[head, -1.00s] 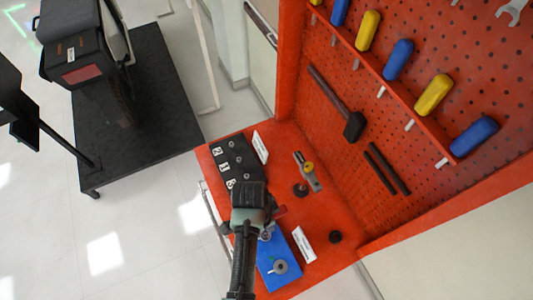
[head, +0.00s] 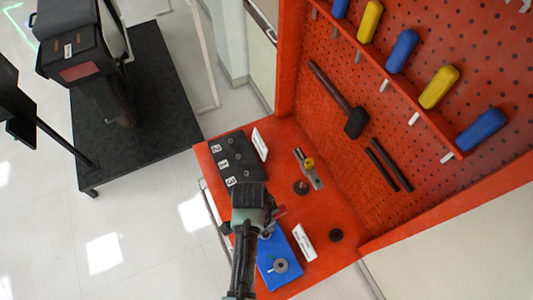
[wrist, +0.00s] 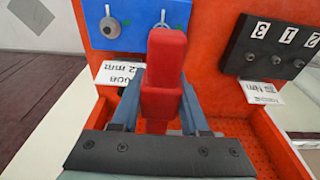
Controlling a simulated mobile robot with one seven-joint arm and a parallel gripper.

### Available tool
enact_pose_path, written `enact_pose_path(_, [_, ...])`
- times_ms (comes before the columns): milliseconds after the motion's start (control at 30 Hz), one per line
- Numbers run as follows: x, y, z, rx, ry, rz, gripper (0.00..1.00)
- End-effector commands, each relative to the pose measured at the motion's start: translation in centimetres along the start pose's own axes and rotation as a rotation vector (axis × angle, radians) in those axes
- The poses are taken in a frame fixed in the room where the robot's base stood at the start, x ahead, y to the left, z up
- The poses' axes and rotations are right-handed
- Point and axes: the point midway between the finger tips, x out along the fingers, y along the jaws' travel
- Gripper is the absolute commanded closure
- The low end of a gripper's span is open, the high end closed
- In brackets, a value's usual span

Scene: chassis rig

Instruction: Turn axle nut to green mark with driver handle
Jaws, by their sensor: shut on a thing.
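My gripper (wrist: 162,95) is shut on a red driver handle (wrist: 165,72), with one blue-grey finger on each side. In the head view my gripper (head: 268,222) is over the red bench, and a bit of the handle shows to its right. A blue plate (head: 293,253) lies beside it; in the wrist view the plate (wrist: 185,12) is just beyond the handle. The round grey axle nut (head: 281,266) sits on the plate, apart from the handle, with a small green mark (head: 272,257) near it. A metal piece behind the handle is partly hidden.
A black block (head: 236,155) with numbered labels stands on the bench. A metal tool with a yellow knob (head: 309,163), a black puck (head: 336,235) and white label cards (head: 304,243) are close by. A red pegboard (head: 450,60) with hanging tools rises at the right.

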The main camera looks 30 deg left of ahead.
Motion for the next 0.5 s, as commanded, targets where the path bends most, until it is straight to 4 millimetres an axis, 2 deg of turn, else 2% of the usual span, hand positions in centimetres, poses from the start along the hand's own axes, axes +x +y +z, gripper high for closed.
enact_pose_path(500, [1.3,-0.1,0.2,0.000,0.000,-0.001,1.00])
